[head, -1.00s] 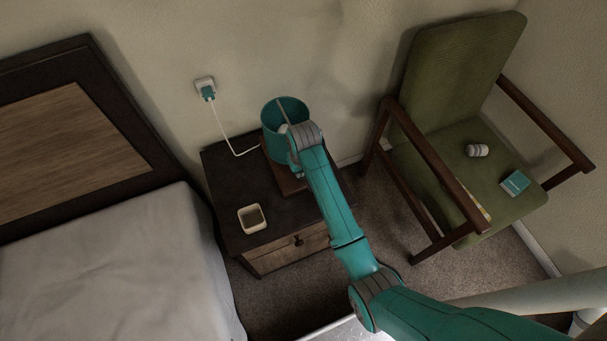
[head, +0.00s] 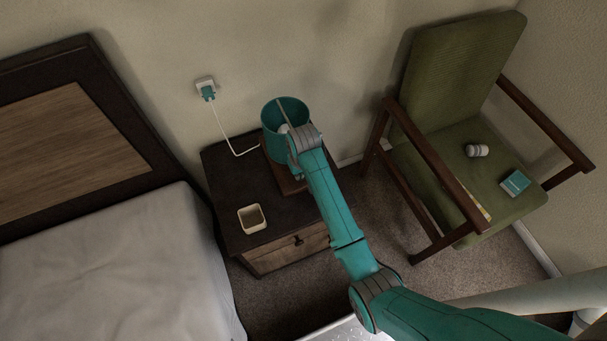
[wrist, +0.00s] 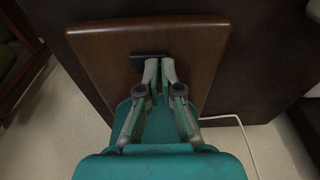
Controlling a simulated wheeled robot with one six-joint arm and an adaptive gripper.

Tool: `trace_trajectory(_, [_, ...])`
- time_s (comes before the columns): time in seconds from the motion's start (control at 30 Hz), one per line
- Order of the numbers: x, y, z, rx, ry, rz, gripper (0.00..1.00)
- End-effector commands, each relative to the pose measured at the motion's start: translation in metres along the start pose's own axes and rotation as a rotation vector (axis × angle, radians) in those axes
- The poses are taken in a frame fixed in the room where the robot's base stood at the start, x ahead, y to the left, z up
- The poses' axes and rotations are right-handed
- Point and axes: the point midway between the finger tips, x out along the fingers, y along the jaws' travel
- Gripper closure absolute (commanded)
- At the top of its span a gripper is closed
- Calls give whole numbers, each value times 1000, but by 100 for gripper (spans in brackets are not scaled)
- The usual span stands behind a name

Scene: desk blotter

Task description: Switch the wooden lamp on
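The wooden lamp has a teal drum shade (head: 273,122) and stands at the back of the dark nightstand top in the head view. Its brown wooden base (head: 276,176) is partly hidden by my arm; in the wrist view the base (wrist: 100,50) shows as a broad slab. A dark switch piece (wrist: 137,63) lies on that base. My gripper (wrist: 160,65) has its two fingers drawn together, with the tips over the switch piece; whether they touch it I cannot tell. The fingers hold nothing visible. No glow shows in the shade.
A white cord (head: 222,130) runs from the wall plug (head: 208,92) to the lamp. A cream open box (head: 252,227) sits at the front of the nightstand (head: 224,178). The bed (head: 110,270) is at left, and a green armchair (head: 450,75) is at right.

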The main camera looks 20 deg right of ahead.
Motion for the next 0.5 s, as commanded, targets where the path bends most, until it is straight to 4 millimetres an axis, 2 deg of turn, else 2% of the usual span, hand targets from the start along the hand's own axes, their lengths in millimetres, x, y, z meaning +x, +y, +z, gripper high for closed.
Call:
trace_trajectory(0.2, [0, 1, 0, 1, -1, 2, 100])
trace_trajectory(0.5, [-19, 1, -3, 1, 0, 1, 100])
